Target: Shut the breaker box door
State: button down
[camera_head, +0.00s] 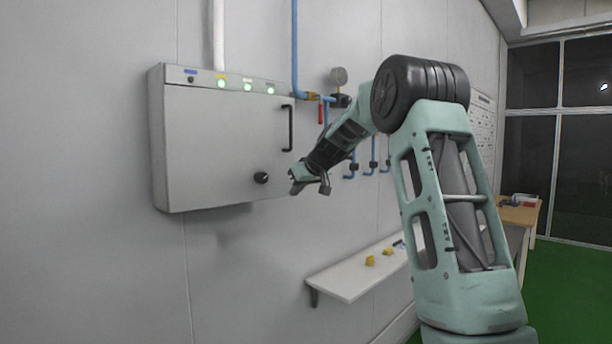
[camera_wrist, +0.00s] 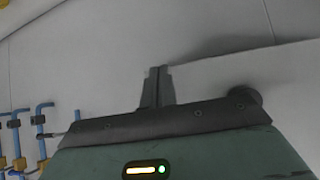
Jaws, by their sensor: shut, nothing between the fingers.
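The breaker box (camera_head: 215,145) is a grey cabinet on the wall at left in the head view. Its door (camera_head: 225,150) lies flush with the box front, with no gap that I can see. In the wrist view my gripper's fingers (camera_wrist: 158,72) are together and empty, next to the door's pale edge (camera_wrist: 245,68).
A pressure gauge (camera_head: 338,77) and blue pipes (camera_head: 295,45) are on the wall right of the box. A white shelf (camera_head: 345,282) with yellow items (camera_head: 370,260) is below my arm. A wooden table (camera_head: 520,213) stands at far right. The wall below the box is clear.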

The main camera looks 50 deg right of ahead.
aim_at(288, 182)
jog(key=shift+w+d+p, duration=0.15)
jog(key=shift+w+p, duration=0.3)
jog(key=shift+w, duration=0.5)
jog(key=shift+w, duration=0.1)
jog(key=w, duration=0.2)
jog(key=w+n+y, duration=0.1)
jog(key=shift+w+d+p, duration=0.35)
jog(key=shift+p, duration=0.05)
jog(key=shift+w+r, duration=0.1)
jog(key=shift+r, duration=0.15)
